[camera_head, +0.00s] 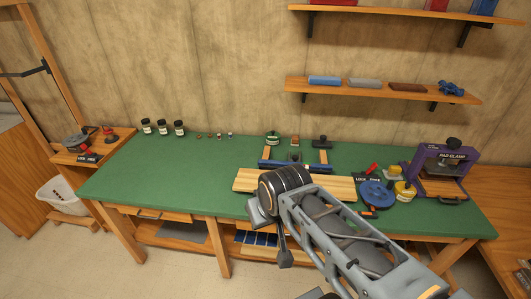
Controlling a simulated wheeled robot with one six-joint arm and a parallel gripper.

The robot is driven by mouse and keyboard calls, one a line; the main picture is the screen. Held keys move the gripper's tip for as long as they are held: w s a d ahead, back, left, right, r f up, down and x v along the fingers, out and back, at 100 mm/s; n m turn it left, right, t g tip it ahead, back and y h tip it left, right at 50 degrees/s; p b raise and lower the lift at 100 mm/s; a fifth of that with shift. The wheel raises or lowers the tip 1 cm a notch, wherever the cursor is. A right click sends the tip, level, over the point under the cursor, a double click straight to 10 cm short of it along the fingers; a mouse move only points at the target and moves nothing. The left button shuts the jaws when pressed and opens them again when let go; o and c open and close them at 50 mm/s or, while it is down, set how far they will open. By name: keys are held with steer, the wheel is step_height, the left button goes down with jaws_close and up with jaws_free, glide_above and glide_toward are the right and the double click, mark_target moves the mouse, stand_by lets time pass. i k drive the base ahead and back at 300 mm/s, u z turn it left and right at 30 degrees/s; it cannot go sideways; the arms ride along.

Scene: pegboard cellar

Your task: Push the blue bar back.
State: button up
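The blue bar (294,166) is dark blue and lies left to right on the green bench top. It is at the front ends of two short wooden rails (323,156) that run toward the wall. A small dark block (295,156) sits behind it, between the rails. My arm comes in from the lower right, and its end with my gripper (268,222) is in front of the bar, nearer the camera. It looks apart from the bar. The fingers are not clear enough to tell open from shut.
A light wooden board (250,181) lies in front of the bar, partly behind my arm. To the right are a blue disc (374,194), a yellow roll (404,191) and a purple pad clamp (443,168). Three dark jars (162,128) stand back left. The bench's left half is mostly clear.

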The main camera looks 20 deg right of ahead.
mark_target(294, 159)
steer(key=u, duration=0.05)
steer(key=i, duration=1.15)
steer(key=z, duration=0.6)
